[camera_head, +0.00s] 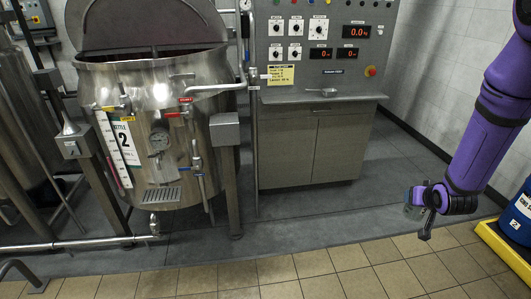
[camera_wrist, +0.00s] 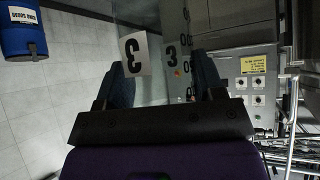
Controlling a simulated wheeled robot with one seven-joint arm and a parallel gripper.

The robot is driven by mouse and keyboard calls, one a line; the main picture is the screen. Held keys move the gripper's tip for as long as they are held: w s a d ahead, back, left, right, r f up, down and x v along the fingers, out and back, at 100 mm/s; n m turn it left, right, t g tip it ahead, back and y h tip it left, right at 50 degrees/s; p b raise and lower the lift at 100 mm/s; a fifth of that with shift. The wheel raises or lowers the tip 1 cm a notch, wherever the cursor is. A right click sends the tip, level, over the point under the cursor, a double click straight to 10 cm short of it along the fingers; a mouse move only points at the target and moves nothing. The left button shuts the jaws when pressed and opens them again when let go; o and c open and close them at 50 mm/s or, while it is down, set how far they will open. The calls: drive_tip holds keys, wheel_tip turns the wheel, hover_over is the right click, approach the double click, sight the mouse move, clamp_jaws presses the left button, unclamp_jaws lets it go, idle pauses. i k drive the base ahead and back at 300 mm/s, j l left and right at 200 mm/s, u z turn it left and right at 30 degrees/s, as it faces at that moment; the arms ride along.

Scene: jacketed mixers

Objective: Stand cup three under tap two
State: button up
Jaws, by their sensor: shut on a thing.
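My gripper (camera_head: 428,204) is out at the right in the head view, over the floor and well apart from the kettle. It is shut on cup three (camera_head: 411,212), a clear cup. In the wrist view, the two fingers of my gripper (camera_wrist: 164,82) press the sides of cup three (camera_wrist: 148,88), whose white label shows a "3". The steel kettle (camera_head: 135,85) marked "2" stands at the left. Its front carries a small tap (camera_head: 197,163) with a downward pipe and a slotted grate (camera_head: 161,194). Which fitting is tap two is not clearly marked.
A grey cabinet (camera_head: 311,150) under a control panel (camera_head: 318,30) stands right of the kettle, with a small metal pan (camera_head: 322,92) on top. A blue drum (camera_head: 520,215) on a yellow pallet (camera_head: 500,248) is close at the right. The tiled floor in front is clear.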

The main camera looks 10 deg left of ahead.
sight(167, 194)
drive_tip(key=i+j+u, duration=0.2)
drive_tip(key=j, duration=0.25)
drive_tip(key=i+j+u, duration=0.2)
drive_tip(key=j, duration=0.3)
drive_tip(key=i+j+u, duration=0.2)
drive_tip(key=j, duration=0.25)
drive_tip(key=i+j+u, duration=0.2)
drive_tip(key=j, duration=0.2)
drive_tip(key=i+j+u, duration=0.2)
drive_tip(key=j, duration=0.15)
